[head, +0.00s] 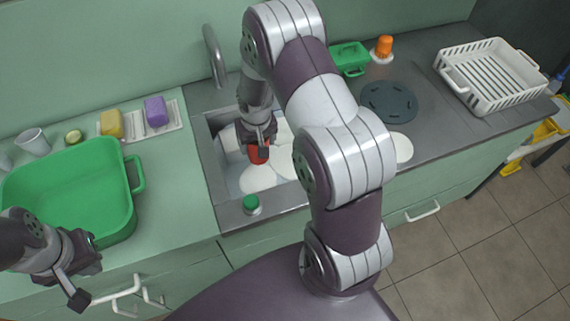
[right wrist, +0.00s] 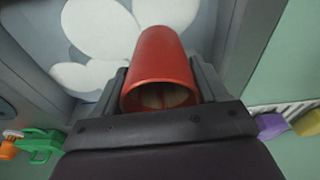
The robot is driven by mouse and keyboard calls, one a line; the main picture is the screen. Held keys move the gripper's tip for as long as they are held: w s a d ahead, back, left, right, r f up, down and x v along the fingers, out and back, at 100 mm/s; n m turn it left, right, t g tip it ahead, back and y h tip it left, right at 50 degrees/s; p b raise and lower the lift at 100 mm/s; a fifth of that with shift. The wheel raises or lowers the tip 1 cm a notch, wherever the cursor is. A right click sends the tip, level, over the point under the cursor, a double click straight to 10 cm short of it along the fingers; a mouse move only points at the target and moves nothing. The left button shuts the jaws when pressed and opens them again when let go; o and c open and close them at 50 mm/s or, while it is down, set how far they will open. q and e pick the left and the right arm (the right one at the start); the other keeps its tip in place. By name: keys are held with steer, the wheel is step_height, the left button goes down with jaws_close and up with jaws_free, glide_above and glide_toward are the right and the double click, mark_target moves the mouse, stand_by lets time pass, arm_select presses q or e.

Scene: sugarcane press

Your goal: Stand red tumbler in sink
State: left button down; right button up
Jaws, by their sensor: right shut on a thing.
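The red tumbler (head: 258,153) is held in my right gripper (head: 260,138) over the sink (head: 219,172). In the right wrist view the tumbler (right wrist: 166,62) sits between the two fingers of the right gripper (right wrist: 163,92), its open mouth toward the camera. White round plates (head: 258,179) lie in the sink under it. I cannot tell whether the tumbler touches anything below. My left gripper (head: 84,276) is at the lower left, in front of the counter and away from the tumbler; its finger opening is unclear.
A green basin (head: 132,216) stands on the left counter, with yellow (head: 111,123) and purple (head: 155,111) sponges behind it. A faucet (head: 214,55) rises behind the sink. A green-topped item (head: 251,203) sits at the sink's front edge. A white rack (head: 505,95) stands far right.

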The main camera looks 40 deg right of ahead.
steer(key=shift+m, duration=0.3)
steer(key=f+b, duration=0.1)
steer(key=f, duration=0.4)
steer(key=d+f, duration=0.1)
steer(key=f, duration=0.4)
steer(key=d+f+b, duration=0.1)
steer(key=f, duration=0.3)
steer(key=shift+w+d+f+b, duration=0.15)
steer(key=shift+w+f+b, duration=0.05)
steer(key=shift+f+b, duration=0.2)
steer(key=shift+w+d+f, duration=0.1)
steer(key=shift+w+f, duration=0.1)
steer(key=shift+f, duration=0.2)
steer(key=o, duration=0.8)
steer(key=shift+s, duration=0.1)
steer(key=shift+c, duration=0.2)
arm_select(q)
step_height(320, 180, down, 6)
steer(key=w, duration=0.1)
steer(key=shift+d, duration=0.4)
arm_select(e)
steer(key=o, duration=0.3)
